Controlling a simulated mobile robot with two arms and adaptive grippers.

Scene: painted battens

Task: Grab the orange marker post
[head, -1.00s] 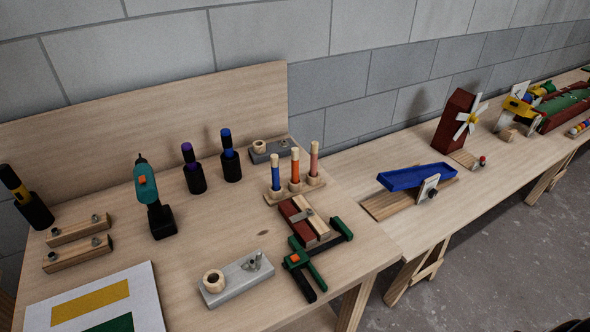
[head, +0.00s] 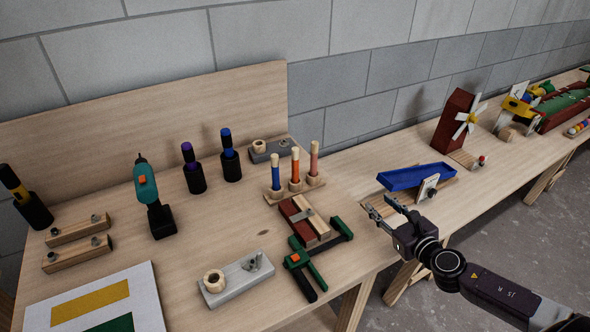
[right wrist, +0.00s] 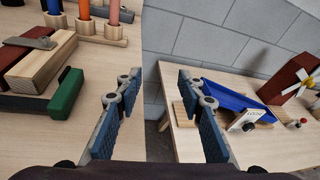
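The orange marker post (head: 295,170) stands upright in the middle of a wooden rack (head: 312,187), between a blue post (head: 275,174) and a salmon-pink post (head: 314,160). The orange post's lower part also shows at the top left of the right wrist view (right wrist: 84,9); its top is cut off there. My right gripper (head: 381,205) is open and empty, to the right of the rack and nearer the front edge of the bench. Its two fingers stand wide apart in the right wrist view (right wrist: 160,100). My left gripper is not in view.
A green clamp (head: 318,257) and red and pale wooden blocks (head: 304,220) lie in front of the rack. A blue tray (head: 416,176) on a tilting stand is beyond my right gripper. A grey block (head: 262,151) sits behind the rack.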

